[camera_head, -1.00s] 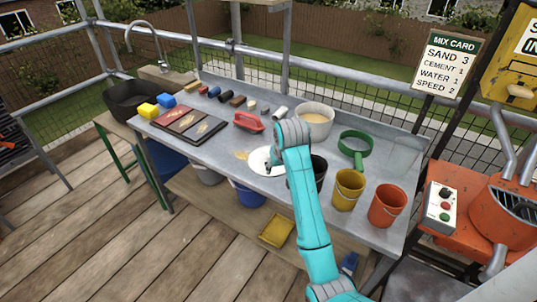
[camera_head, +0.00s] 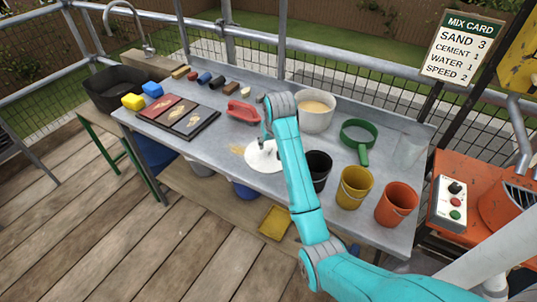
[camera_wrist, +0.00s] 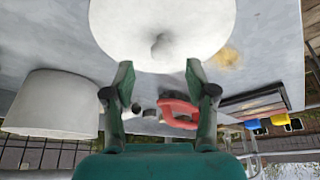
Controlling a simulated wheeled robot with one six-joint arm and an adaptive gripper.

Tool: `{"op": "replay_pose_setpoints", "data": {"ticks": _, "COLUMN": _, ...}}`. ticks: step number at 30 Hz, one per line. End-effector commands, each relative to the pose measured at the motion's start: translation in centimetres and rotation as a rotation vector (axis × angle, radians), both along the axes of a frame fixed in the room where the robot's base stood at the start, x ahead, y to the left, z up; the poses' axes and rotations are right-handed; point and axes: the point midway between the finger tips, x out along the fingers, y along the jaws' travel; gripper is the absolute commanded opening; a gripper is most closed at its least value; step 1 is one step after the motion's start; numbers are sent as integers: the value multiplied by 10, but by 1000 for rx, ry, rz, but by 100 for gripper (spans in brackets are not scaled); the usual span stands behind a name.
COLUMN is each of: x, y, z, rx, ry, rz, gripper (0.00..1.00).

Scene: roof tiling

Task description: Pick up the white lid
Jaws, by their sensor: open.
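The white lid (camera_head: 258,160) is round and lies on the grey metal worktop, in front of the white bucket. In the wrist view the lid (camera_wrist: 185,18) fills the top middle, with a small knob at its centre. My gripper (camera_wrist: 160,82) is open and empty. Its two dark green fingers point toward the lid and stand apart, with the knob beyond the gap between them. In the head view my gripper (camera_head: 267,143) hangs above the back of the lid, and my arm hides part of the lid's right side.
On the worktop (camera_head: 335,190) a white bucket (camera_head: 315,112) stands behind my arm. Black (camera_head: 319,168), yellow (camera_head: 354,187) and orange (camera_head: 397,203) buckets and a green sieve (camera_head: 358,138) are at the right. A red float (camera_head: 242,111) and a dark sample tray (camera_head: 178,117) lie left.

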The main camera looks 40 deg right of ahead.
Motion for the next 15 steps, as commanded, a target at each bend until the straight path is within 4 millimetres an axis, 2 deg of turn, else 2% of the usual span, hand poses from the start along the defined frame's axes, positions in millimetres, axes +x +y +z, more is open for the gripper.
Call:
{"op": "replay_pose_setpoints", "data": {"ticks": 7, "x": 11, "y": -2, "z": -34, "rx": 2, "ry": 4, "rz": 0, "gripper": 57}}
{"op": "replay_pose_setpoints", "data": {"ticks": 15, "x": 15, "y": -4, "z": -44, "rx": 0, "ry": 1, "rz": 0, "gripper": 57}}
